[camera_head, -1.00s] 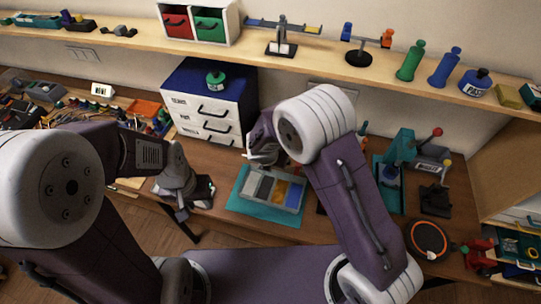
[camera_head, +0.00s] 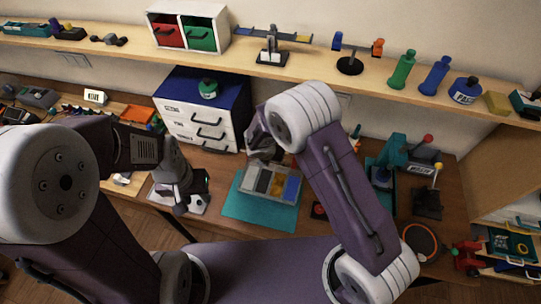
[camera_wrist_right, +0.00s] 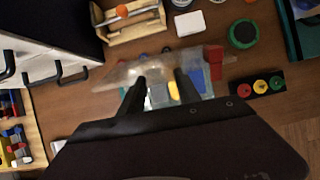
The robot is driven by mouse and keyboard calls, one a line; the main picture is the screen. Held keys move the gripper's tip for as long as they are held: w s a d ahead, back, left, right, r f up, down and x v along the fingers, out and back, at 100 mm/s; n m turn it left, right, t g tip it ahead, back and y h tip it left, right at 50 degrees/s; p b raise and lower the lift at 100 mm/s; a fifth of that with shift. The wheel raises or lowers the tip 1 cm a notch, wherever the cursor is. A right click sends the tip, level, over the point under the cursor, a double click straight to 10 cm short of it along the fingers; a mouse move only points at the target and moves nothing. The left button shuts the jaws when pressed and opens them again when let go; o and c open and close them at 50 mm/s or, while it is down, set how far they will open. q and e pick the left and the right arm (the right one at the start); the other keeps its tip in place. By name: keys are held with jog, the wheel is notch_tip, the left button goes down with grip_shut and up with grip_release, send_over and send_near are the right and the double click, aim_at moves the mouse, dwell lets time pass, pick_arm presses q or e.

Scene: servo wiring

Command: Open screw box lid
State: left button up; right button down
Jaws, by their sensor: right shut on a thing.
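The screw box (camera_head: 270,186) lies on a teal mat (camera_head: 240,212) in the middle of the bench. Its grey, yellow and blue compartments show in the head view, and part of them shows between the fingers in the right wrist view (camera_wrist_right: 158,96). A clear lid (camera_wrist_right: 120,76) crosses in front of the box in the right wrist view, apparently raised. My right gripper (camera_wrist_right: 163,84) is shut on the lid. In the head view it is at the box's far left side (camera_head: 264,152), partly hidden by its arm. My left gripper (camera_head: 182,202) is left of the mat, its jaw gap unclear.
A drawer cabinet (camera_head: 200,122) with a blue top stands behind and left of the box. A wooden tool holder (camera_wrist_right: 130,24) and a block with coloured round buttons (camera_wrist_right: 256,84) are near the box. A round black pad (camera_head: 418,242) lies at the right.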

jog(key=shift+r, duration=0.1)
dwell(0.5)
jog(key=c, duration=0.8)
grip_release()
jog(key=shift+c, duration=0.2)
jog(key=shift+s, duration=0.1)
jog(key=shift+r, duration=0.1)
jog(key=v, duration=0.9)
jog(key=shift+s, duration=0.1)
